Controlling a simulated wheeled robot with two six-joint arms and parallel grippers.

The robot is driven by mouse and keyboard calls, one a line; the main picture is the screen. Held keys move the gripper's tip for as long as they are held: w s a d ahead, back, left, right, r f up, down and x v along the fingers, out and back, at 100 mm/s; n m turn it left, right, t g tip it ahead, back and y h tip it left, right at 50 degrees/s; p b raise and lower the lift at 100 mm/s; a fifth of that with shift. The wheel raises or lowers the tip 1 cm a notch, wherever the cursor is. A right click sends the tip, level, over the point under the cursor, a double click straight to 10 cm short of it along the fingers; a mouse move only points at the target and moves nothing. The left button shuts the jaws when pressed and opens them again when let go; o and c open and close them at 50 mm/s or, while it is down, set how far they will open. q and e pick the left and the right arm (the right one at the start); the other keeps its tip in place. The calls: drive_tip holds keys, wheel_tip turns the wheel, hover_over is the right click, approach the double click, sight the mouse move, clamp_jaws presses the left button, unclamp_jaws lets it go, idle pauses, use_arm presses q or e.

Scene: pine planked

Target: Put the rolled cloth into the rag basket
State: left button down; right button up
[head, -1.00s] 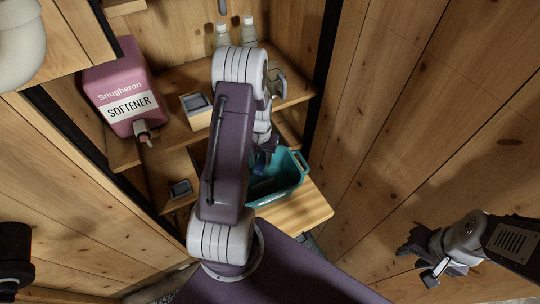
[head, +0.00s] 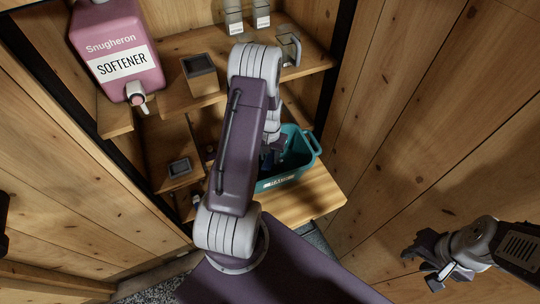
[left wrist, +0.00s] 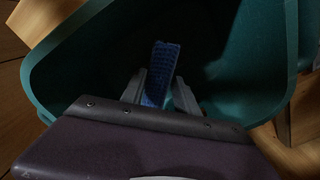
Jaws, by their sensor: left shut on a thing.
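The rag basket is a teal open bin (head: 290,179) on the low wooden shelf. Its teal walls also surround the left wrist view (left wrist: 60,65). The rolled cloth (left wrist: 160,72) is a blue textured strip standing up between the fingers of my left gripper (left wrist: 158,92). My left gripper is shut on it, within the basket's opening; how far the cloth is above the dark basket floor cannot be told. In the head view my left gripper (head: 270,155) is largely hidden behind my arm. My right gripper (head: 426,262) is empty, fingers apart, away at the right.
A pink softener jug (head: 117,50) stands on the upper shelf at left. A dark-topped wooden box (head: 202,77), a glass mug (head: 289,48) and two jars stand there too. Another small box (head: 179,169) is lower left. A plank wall (head: 430,110) closes the right side.

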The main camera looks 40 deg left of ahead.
use_arm(q)
drive_tip(key=c, duration=0.8)
unclamp_jaws()
drive_tip(key=shift+c, duration=0.2)
drive_tip(key=shift+r, duration=0.2)
wheel_tip(320, 180, up, 9)
drive_tip(key=shift+f, duration=0.1)
